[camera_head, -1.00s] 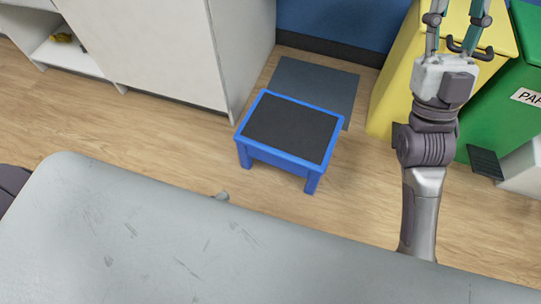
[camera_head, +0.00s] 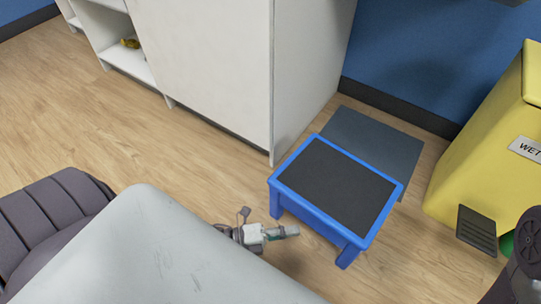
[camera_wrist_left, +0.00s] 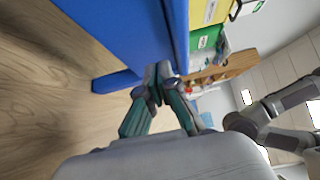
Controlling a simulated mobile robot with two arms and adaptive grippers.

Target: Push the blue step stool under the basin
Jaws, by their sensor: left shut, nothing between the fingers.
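The blue step stool (camera_head: 335,185) has a dark top and stands upright on the wood floor, its far side close to or over a dark grey mat (camera_head: 375,138). My left gripper (camera_head: 290,231) is low at the stool's near side, shut and empty, pointing right. In the left wrist view the closed fingertips (camera_wrist_left: 160,80) are close to the blue side of the stool (camera_wrist_left: 130,30); I cannot tell if they touch. My right gripper is out of view; only part of that arm shows at the lower right edge. I cannot make out the basin.
A white cabinet (camera_head: 215,60) stands left of the mat. A blue wall (camera_head: 430,60) with a dark skirting is behind it. A yellow bin (camera_head: 480,160) with a pedal stands at the right. A grey surface (camera_head: 170,260) fills the lower left foreground. Bare floor lies left.

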